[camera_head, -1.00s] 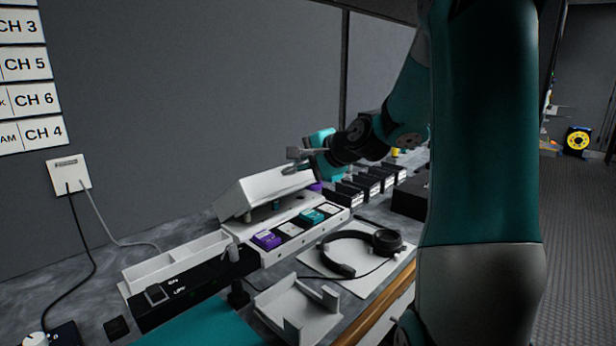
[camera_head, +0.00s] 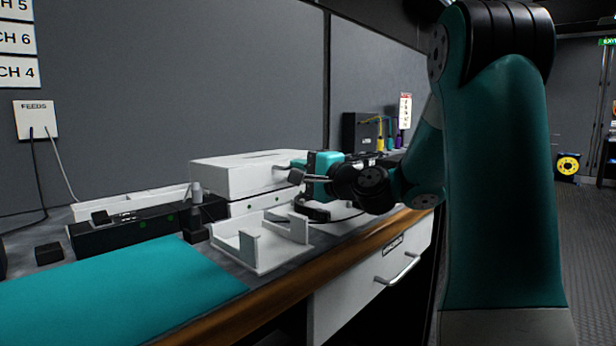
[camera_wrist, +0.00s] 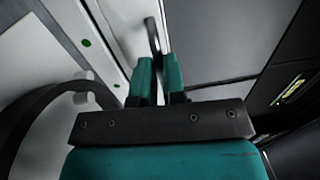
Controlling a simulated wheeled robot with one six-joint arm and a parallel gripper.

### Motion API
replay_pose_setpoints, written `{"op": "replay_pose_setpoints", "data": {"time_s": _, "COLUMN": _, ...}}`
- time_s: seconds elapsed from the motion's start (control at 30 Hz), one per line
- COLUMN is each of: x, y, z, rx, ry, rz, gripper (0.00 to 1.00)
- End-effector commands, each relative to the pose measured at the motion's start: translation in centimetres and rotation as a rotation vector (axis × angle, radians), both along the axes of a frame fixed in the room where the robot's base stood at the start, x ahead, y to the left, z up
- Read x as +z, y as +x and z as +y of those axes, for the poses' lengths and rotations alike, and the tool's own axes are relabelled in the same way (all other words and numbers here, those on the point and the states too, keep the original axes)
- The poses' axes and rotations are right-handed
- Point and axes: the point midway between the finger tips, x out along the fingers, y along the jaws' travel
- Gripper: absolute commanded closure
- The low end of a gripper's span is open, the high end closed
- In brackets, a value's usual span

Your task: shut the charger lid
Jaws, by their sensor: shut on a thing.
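The white charger lid (camera_head: 235,176) lies low and about level over the charger body (camera_head: 255,205), hiding the charging slots. I cannot tell whether a thin gap is left between them. My gripper (camera_head: 294,173) is at the lid's right end. In the wrist view, the teal fingers of my gripper (camera_wrist: 160,80) are shut on the lid's grey handle (camera_wrist: 152,38). Green lights show on the white charger front in that view.
A white open cradle (camera_head: 262,243) stands in front of the charger. A black box (camera_head: 135,230) and a white tray (camera_head: 130,203) are to its left. A teal mat (camera_head: 120,290) covers the front left. A black headset (camera_head: 318,212) lies below my gripper.

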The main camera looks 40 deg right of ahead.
Motion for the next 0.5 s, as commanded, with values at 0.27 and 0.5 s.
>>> {"op": "replay_pose_setpoints", "data": {"time_s": 0.27, "x": -1.3, "y": 0.18, "z": 0.8, "rx": 0.017, "ry": 0.002, "rz": 0.006, "gripper": 1.0}}
{"op": "replay_pose_setpoints", "data": {"time_s": 0.5, "x": -1.56, "y": 0.17, "z": 0.84, "rx": 0.016, "ry": 0.004, "rz": 0.013, "gripper": 1.0}}
